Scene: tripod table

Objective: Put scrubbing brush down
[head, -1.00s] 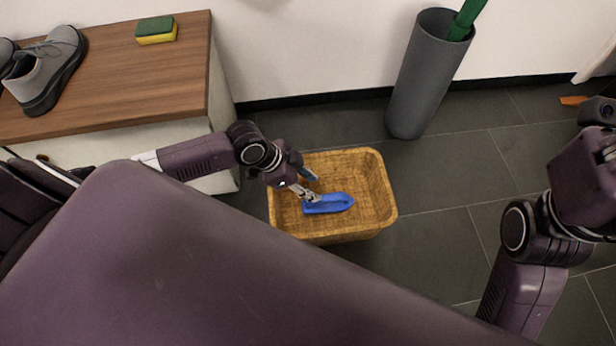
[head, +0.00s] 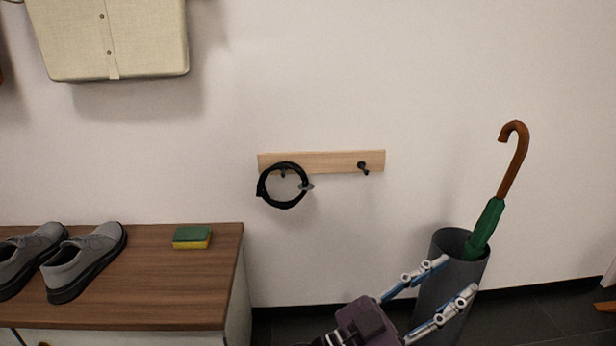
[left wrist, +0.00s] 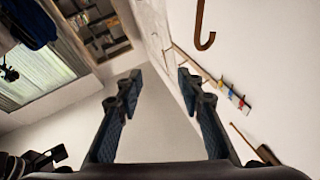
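My left gripper (head: 458,275) is raised at the bottom right of the head view, in front of the grey umbrella stand. Its two fingers are spread wide with nothing between them. In the left wrist view the gripper (left wrist: 160,74) also shows open and empty, with wall and ceiling beyond. The blue scrubbing brush and the wicker basket are outside both current views, so how the brush lies now cannot be seen. My right gripper is not in view.
The umbrella stand (head: 450,243) holds a green umbrella (head: 486,228) with a brown hooked handle. A wooden bench (head: 150,285) at left carries grey shoes (head: 85,262) and a sponge (head: 192,238). A hook rail (head: 325,160) with a black coil (head: 284,186) is on the wall.

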